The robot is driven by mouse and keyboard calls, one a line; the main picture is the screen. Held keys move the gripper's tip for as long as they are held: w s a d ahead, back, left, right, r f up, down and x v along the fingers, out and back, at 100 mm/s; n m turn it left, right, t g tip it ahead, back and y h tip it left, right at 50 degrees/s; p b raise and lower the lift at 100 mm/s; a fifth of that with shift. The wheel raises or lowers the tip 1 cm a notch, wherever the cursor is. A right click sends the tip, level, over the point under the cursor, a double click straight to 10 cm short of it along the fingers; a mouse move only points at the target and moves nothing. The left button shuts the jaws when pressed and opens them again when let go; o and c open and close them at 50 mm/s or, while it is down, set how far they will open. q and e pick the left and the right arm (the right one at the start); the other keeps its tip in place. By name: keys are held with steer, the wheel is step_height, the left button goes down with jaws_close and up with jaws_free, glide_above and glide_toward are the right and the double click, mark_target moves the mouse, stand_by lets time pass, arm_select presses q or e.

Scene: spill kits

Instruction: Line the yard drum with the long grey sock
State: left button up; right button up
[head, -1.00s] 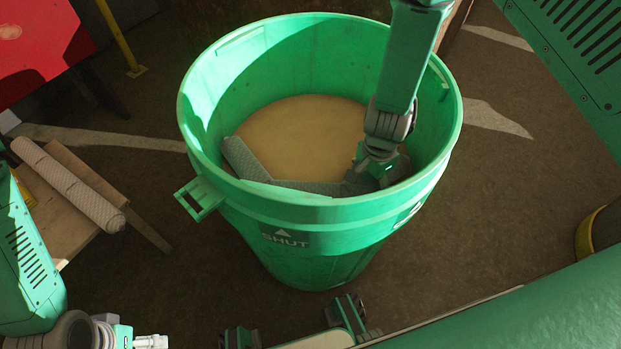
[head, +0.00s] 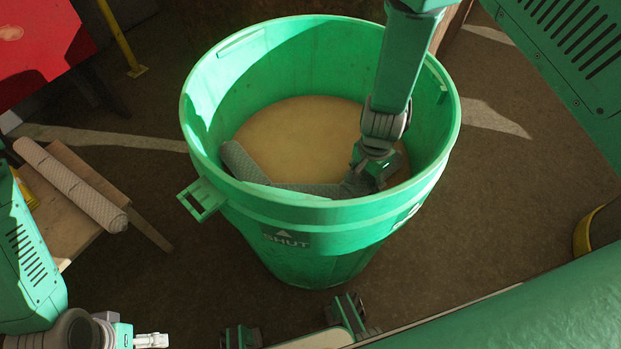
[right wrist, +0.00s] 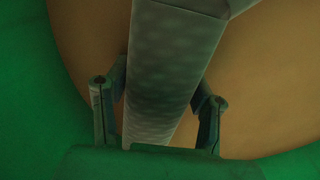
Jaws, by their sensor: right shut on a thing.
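The yard drum (head: 290,238) is a green open-topped tub marked SHUT, with a tan floor or fill inside. A grey quilted sock (head: 300,188) lies in it, bent along the left and near inner wall. My right gripper (head: 366,178) is down inside the drum at the sock's right end. In the right wrist view the gripper (right wrist: 160,95) has a finger on each side of the sock (right wrist: 172,65) and is shut on it. The near rim hides part of the sock. My left gripper (head: 150,341) is at the bottom left, only partly visible, away from the drum.
Another long, pale quilted sock (head: 70,185) lies on a wooden bench (head: 85,235) at left. A red surface (head: 40,45) and a yellow post (head: 120,38) stand at the back left. The drum's handle (head: 203,200) juts out left.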

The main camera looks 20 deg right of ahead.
steer(key=shift+w+a+n+p, duration=0.2)
steer(key=shift+w+n+p, duration=0.2)
steer(key=shift+n, duration=0.2)
steer(key=shift+w+a+r+n+p, duration=0.1)
steer(key=shift+w+a+n+p, duration=0.15)
steer(key=shift+n, duration=0.25)
steer(key=o, duration=0.9)
steer(key=shift+w, duration=0.1)
step_height(320, 180, up, 7)
steer(key=p, duration=0.6)
steer(key=shift+p, duration=0.4)
